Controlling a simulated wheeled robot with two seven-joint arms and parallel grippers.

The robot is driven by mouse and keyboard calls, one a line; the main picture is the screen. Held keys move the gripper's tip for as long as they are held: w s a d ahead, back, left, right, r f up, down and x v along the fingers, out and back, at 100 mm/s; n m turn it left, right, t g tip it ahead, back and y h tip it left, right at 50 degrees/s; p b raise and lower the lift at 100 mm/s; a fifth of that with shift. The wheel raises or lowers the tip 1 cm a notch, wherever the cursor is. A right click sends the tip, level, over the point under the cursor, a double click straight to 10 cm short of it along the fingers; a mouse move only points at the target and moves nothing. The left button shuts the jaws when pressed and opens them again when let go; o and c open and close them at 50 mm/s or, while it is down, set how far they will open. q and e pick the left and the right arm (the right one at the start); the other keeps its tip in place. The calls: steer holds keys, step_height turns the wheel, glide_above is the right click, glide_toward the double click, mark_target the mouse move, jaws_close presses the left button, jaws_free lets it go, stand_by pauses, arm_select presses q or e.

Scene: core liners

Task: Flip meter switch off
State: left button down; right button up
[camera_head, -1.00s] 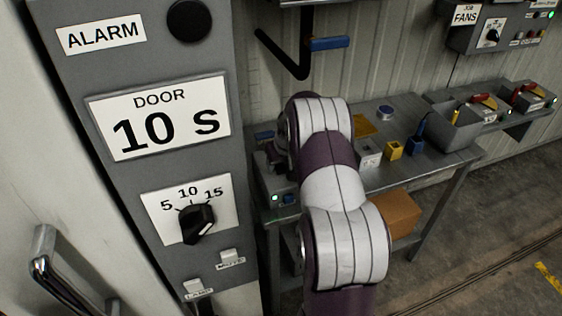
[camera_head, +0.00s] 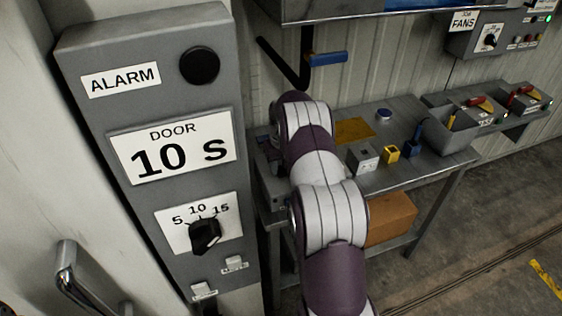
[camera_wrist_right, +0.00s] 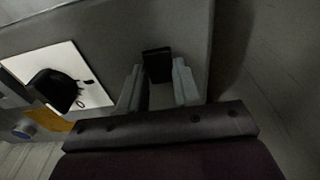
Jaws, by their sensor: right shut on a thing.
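In the right wrist view, a small black switch (camera_wrist_right: 157,62) stands out from a grey housing (camera_wrist_right: 112,45). My right gripper (camera_wrist_right: 158,82) has its two grey fingers on either side of the switch and is shut on it. A white plate with a black knob (camera_wrist_right: 54,90) is on the same housing to the left. In the head view my right arm reaches over the left end of the grey workbench (camera_head: 425,168). It covers most of a grey box (camera_head: 270,182) there, and my right gripper is hidden. My left gripper is not in view.
A tall grey panel (camera_head: 130,57) with a door dial (camera_head: 205,235) stands close on the left. Small blocks, including a yellow one (camera_head: 391,153), sit on the bench. A cardboard box (camera_head: 392,216) is below. Open floor lies at the right.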

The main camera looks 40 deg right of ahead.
steer(key=o, duration=1.1)
steer(key=shift+c, duration=0.2)
steer(key=shift+r, duration=0.1)
steer(key=shift+r, duration=0.4)
step_height(320, 180, up, 7)
step_height(320, 180, up, 5)
steer(key=p, duration=0.3)
glide_above(281, 172)
steer(key=shift+s+a+f, duration=0.1)
steer(key=shift+s+f, duration=0.05)
steer(key=shift+s, duration=0.25)
